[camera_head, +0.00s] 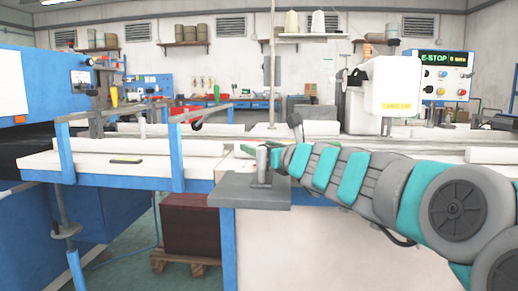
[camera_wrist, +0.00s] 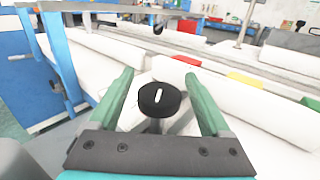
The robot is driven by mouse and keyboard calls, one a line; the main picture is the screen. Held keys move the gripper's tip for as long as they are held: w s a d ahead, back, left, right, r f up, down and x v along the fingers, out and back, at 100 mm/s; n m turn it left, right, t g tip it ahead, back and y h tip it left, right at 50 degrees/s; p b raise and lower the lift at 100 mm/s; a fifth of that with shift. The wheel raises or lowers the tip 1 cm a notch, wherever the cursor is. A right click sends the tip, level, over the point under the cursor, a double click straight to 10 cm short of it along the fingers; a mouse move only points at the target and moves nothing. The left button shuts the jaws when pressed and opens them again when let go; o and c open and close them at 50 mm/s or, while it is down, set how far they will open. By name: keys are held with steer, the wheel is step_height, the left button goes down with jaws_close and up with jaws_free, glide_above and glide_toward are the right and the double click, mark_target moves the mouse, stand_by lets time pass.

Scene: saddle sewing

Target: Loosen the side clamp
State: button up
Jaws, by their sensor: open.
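The side clamp shows in the wrist view as a round black knob (camera_wrist: 160,99) with a white mark on top, standing on a grey stem. My gripper (camera_wrist: 159,76) is open, with one green finger on each side of the knob and a visible gap to both. In the head view, a grey upright clamp post (camera_head: 262,165) stands on a grey plate (camera_head: 235,190) at the corner of the white table. My gripper is at that post, at the end of my arm reaching in from the right; its fingers are mostly hidden there.
White rolls (camera_head: 158,147) lie along the table behind. A blue frame (camera_head: 177,150) stands to the left. Red (camera_wrist: 187,60) and yellow (camera_wrist: 245,79) pieces lie by the rolls. A white sewing machine head (camera_head: 385,88) and E-STOP panel (camera_head: 445,76) are at the right.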

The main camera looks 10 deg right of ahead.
steer(key=shift+w+a, duration=0.15)
steer(key=shift+w, duration=0.2)
steer(key=shift+r, duration=0.1)
jaws_close()
stand_by(0.5)
